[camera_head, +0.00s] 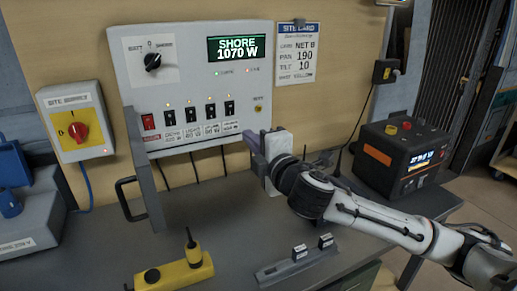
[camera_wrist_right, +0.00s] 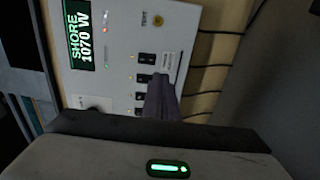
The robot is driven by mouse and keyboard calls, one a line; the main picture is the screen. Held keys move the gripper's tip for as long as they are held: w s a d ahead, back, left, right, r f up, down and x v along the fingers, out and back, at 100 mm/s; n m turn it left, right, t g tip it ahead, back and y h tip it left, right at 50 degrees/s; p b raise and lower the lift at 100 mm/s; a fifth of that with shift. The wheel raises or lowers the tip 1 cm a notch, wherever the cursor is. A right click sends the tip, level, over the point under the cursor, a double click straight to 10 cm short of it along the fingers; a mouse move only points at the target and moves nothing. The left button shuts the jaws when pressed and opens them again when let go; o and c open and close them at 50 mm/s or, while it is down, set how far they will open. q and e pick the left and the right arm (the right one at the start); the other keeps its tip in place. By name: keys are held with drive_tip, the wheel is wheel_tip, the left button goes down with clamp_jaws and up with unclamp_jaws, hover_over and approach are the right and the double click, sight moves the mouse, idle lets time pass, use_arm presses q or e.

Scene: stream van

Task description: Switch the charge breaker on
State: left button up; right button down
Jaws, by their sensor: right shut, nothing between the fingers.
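My right gripper (camera_head: 252,144) is shut and empty, low and right of the row in the head view. In the right wrist view its fingers (camera_wrist_right: 161,98) overlap the breaker labels; contact cannot be told. The rightmost breaker also shows there (camera_wrist_right: 147,58). My left gripper is not in view.
A yellow control box (camera_head: 174,275) and a grey rail (camera_head: 296,264) lie on the bench. A black power unit (camera_head: 400,158) stands right. A red rotary switch (camera_head: 78,131) is at left.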

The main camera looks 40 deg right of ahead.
drive_tip(key=shift+v, duration=1.55)
drive_tip(key=shift+f, duration=0.25)
